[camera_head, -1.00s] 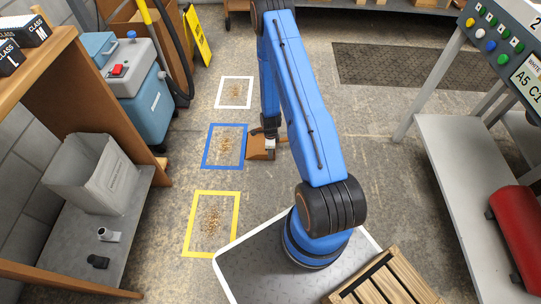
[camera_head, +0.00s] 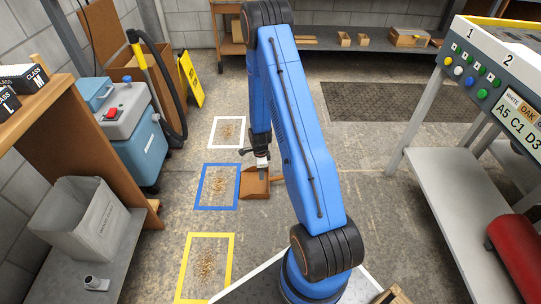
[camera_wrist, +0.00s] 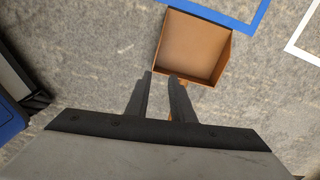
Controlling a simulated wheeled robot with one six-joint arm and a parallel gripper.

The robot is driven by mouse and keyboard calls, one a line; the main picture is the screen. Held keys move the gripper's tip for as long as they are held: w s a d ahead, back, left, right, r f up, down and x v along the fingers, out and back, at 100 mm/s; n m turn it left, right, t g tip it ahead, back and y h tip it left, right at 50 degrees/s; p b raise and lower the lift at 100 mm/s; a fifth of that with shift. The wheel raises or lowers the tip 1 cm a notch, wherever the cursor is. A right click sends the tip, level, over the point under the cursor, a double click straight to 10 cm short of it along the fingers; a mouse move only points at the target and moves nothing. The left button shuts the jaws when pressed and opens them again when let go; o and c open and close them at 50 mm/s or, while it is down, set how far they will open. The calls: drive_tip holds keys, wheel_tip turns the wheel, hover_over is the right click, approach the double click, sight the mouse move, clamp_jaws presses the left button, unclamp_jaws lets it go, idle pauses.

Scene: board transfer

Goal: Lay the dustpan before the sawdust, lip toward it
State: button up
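The brown dustpan (camera_head: 254,184) lies on the floor just right of the blue taped square (camera_head: 237,180). Its open lip faces the sawdust (camera_head: 217,187) inside that square. My gripper (camera_head: 263,172) is above the dustpan's handle end. In the wrist view my gripper (camera_wrist: 160,74) has its two fingers apart with floor showing between them. The right finger hides most of the handle.
A white taped square (camera_head: 228,118) and a yellow taped square (camera_head: 230,250) also hold sawdust. A grey-blue vacuum (camera_head: 135,135) and a shelf with a grey bin (camera_head: 78,212) stand left. A button console (camera_head: 490,75) stands right. Floor right of the dustpan is clear.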

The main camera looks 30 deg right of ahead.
drive_tip(key=s+a+r+n+t, duration=0.1)
drive_tip(key=s+a+r+n, duration=0.2)
drive_tip(key=r, duration=0.9)
drive_tip(key=s+a+r+n+t, duration=0.1)
drive_tip(key=a+r+n, duration=0.3)
drive_tip(key=r, duration=0.9)
drive_tip(key=s+a+r+n, duration=0.2)
drive_tip(key=r+n, duration=0.2)
drive_tip(key=r, duration=0.8)
drive_tip(key=s+a+r+n+t, duration=0.1)
drive_tip(key=s+r+n, duration=0.3)
drive_tip(key=s, duration=0.4)
drive_tip(key=s+a+r+n, duration=0.3)
drive_tip(key=s+r+n, duration=0.1)
drive_tip(key=s+r, duration=0.3)
drive_tip(key=s+a+r+n+t, duration=0.1)
drive_tip(key=s+r+n, duration=0.3)
drive_tip(key=s, duration=0.6)
drive_tip(key=shift+s+a+r+t, duration=0.35)
drive_tip(key=shift+a+r, duration=0.2)
drive_tip(key=shift+r, duration=0.15)
